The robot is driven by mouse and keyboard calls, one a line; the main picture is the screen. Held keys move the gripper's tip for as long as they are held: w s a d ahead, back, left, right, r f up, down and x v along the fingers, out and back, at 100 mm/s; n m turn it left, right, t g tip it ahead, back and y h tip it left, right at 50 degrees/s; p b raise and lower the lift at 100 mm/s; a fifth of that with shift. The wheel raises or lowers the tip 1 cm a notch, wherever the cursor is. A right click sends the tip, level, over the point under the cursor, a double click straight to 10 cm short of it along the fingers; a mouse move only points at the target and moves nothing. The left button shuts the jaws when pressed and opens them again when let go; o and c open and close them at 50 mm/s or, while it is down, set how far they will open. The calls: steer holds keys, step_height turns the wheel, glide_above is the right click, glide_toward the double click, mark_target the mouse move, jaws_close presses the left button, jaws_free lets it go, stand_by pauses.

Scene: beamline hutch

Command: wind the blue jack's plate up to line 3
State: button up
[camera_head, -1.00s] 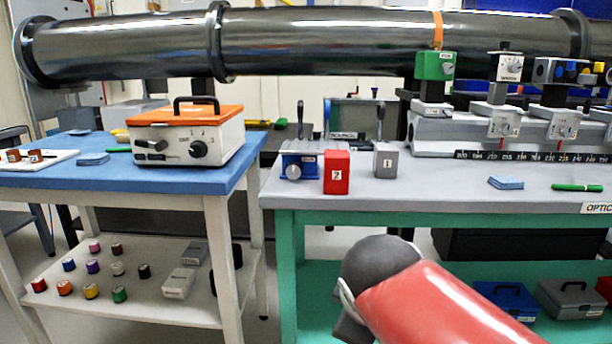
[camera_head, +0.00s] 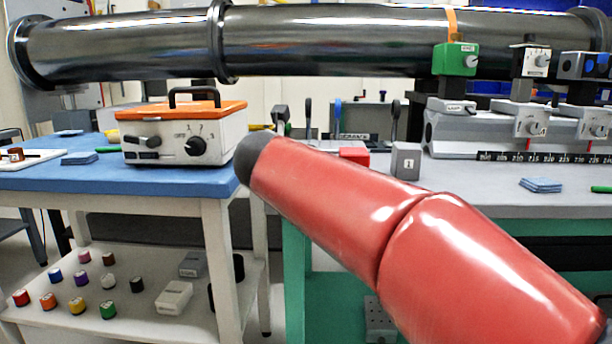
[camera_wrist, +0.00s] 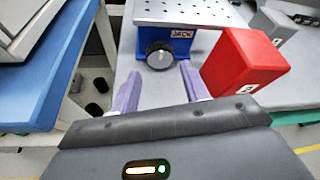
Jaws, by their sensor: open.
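The blue jack (camera_wrist: 181,40) stands near the front left edge of the grey bench in the wrist view. It has a perforated metal plate (camera_wrist: 185,10) on top and a black knob (camera_wrist: 159,55) with a pale face on its front. My gripper (camera_wrist: 158,80) is open, its two purple fingers pointing toward the knob, one on either side and just short of it. Nothing is between the fingers. In the head view my red arm hides the jack and the gripper. Line 3 and any scale on the jack cannot be seen.
A red block (camera_wrist: 245,65) stands just right of the jack, close to my right finger. A grey block marked 1 (camera_head: 406,161) stands farther right. The blue-topped table (camera_head: 165,182), bearing an orange-lidded box (camera_head: 185,135), is left across a gap.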

steer(key=x, duration=0.5)
steer(key=shift+w, duration=0.15)
steer(key=c, duration=0.7)
